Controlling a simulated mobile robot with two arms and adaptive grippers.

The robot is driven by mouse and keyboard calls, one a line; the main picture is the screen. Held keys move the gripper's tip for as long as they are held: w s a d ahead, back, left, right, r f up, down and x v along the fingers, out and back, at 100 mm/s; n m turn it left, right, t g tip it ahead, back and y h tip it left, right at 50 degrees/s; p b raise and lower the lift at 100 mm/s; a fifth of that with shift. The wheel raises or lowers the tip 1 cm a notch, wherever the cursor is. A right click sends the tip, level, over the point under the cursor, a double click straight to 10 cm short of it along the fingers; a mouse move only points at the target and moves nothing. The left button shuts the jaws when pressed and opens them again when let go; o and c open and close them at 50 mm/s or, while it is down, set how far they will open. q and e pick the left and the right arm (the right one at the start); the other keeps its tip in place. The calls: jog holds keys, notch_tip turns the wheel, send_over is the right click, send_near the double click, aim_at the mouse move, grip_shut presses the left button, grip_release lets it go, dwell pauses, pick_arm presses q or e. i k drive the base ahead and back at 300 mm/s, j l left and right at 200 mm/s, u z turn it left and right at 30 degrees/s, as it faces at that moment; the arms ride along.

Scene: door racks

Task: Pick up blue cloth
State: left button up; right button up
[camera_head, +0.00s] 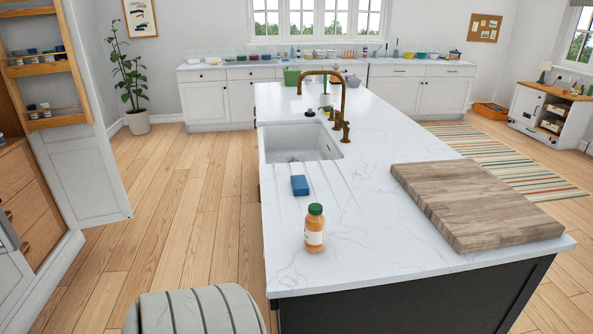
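A small blue block-like item (300,185), which looks like a folded cloth or sponge, lies on the white marble island top (365,240). It sits on the drain grooves just in front of the white sink (298,146), left of the middle of the island. Nothing covers it. Neither of my grippers shows in the head view.
An orange bottle with a green cap (314,228) stands nearer than the blue item. A thick wooden board (470,205) covers the island's right side. A grey ribbed rounded object (195,312) is at the bottom. The left floor is clear.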

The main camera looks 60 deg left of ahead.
aim_at(299, 184)
jog(key=k+j, duration=0.1)
jog(key=j, duration=2.85)
